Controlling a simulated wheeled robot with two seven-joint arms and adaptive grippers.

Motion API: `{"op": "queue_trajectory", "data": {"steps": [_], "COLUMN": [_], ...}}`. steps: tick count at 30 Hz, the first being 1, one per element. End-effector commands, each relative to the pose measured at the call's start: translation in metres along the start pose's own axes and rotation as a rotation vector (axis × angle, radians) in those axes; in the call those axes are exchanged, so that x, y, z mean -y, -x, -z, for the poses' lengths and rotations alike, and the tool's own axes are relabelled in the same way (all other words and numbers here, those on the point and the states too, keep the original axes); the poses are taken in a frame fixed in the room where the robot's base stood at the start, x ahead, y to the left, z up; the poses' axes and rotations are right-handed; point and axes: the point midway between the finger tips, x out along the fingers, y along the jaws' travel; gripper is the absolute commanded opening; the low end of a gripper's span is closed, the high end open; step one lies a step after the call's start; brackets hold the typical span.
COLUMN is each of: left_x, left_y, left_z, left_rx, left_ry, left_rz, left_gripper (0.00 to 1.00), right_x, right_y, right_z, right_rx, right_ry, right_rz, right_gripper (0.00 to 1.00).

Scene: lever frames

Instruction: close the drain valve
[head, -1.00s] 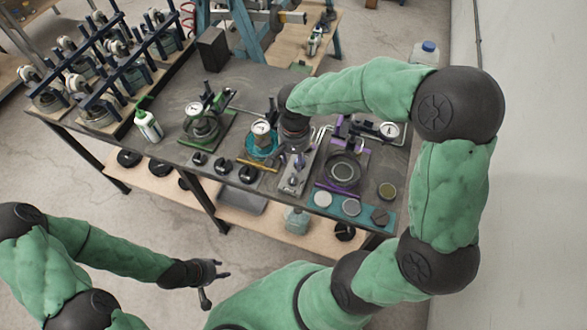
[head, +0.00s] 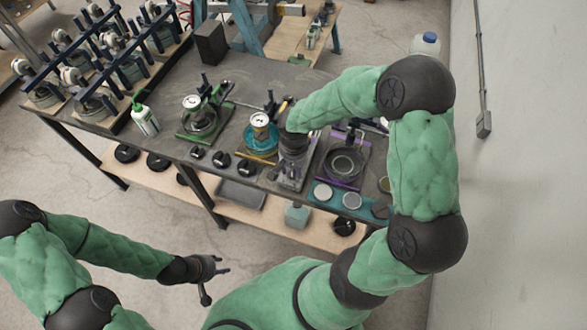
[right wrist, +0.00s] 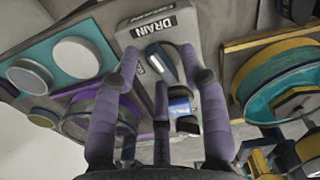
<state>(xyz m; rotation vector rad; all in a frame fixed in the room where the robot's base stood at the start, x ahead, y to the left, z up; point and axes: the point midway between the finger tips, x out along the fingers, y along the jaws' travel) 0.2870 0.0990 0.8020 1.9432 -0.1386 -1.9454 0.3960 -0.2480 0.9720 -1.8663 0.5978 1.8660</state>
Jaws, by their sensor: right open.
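The drain valve is a grey block with a black "DRAIN" label (right wrist: 155,22) in the right wrist view. A dark metal lever with a blue part (right wrist: 180,103) shows between the fingers of my right gripper (right wrist: 160,60). These purple-grey fingers are apart, one on each side of the lever; I cannot tell whether they touch it. In the head view, the valve's grey base plate (head: 290,182) is partly hidden under my right wrist. My left gripper (head: 216,284) is open and empty, away from the table in front of it.
A teal gauge fixture (head: 259,137) stands left of the valve and a purple-framed fixture (head: 343,162) stands right. A green gauge fixture (head: 195,117) and a white bottle (head: 145,120) are farther left. Round discs (head: 323,191) lie near the front edge.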

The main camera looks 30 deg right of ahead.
Motion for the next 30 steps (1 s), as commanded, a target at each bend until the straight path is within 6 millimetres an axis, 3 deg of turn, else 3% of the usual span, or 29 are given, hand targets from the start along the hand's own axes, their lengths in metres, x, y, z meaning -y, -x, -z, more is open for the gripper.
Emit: {"op": "queue_trajectory", "data": {"steps": [4, 5, 9, 20, 30], "left_x": [0.0000, 0.0000, 0.0000, 0.0000, 0.0000], "left_y": [0.0002, 0.0002, 0.0002, 0.0001, 0.0001], "left_z": [0.0000, 0.0000, 0.0001, 0.0000, 0.0000], "left_rx": [0.000, 0.000, 0.000, 0.000, 0.000], "left_ry": [0.000, 0.000, 0.000, 0.000, 0.000], "left_rz": [0.000, 0.000, 0.000, 0.000, 0.000], "left_gripper": [0.40, 0.40, 0.40, 0.40, 0.40], "right_x": [0.0000, 0.0000, 0.0000, 0.0000, 0.0001], "right_y": [0.0002, 0.0002, 0.0003, 0.0004, 0.0004], "right_z": [0.0001, 0.0001, 0.0000, 0.0001, 0.0010], "right_rx": [0.000, 0.000, 0.000, 0.000, 0.000], "right_ry": [0.000, 0.000, 0.000, 0.025, 0.218], "right_rz": [0.000, 0.000, 0.000, 0.000, 0.000], "right_gripper": [0.44, 0.38, 0.00, 0.00, 0.00]}}
